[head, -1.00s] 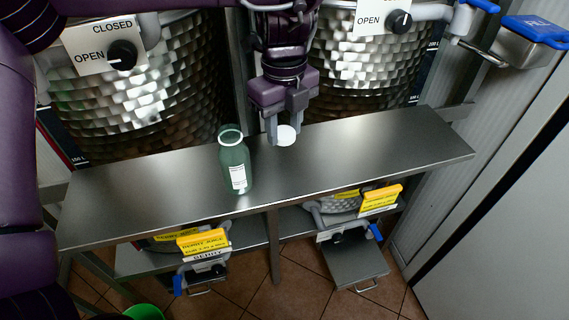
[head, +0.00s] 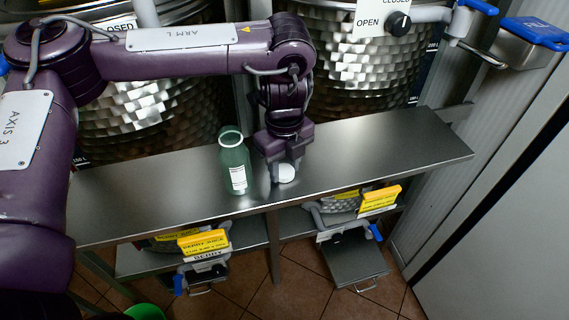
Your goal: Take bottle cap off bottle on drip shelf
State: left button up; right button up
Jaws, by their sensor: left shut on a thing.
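A green bottle (head: 235,167) with a white label stands upright on the steel drip shelf (head: 370,150), left of the middle. A pale ring shows around its open-looking mouth, with no cap on it. My left gripper (head: 283,171) is just right of the bottle, pointing down and shut on the white round bottle cap (head: 287,174). The cap is low, close to the shelf top; I cannot tell if it touches. My right gripper is not in view.
Two dimpled steel tanks (head: 375,65) stand behind the shelf. Taps with yellow tags (head: 203,241) and a small steel platform (head: 354,262) are below the front edge. A blue-lidded box (head: 535,32) is at upper right. The shelf's right part is clear.

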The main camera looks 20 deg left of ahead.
pick_arm(q)
jog(key=shift+f, duration=0.15)
jog(key=o, duration=1.1)
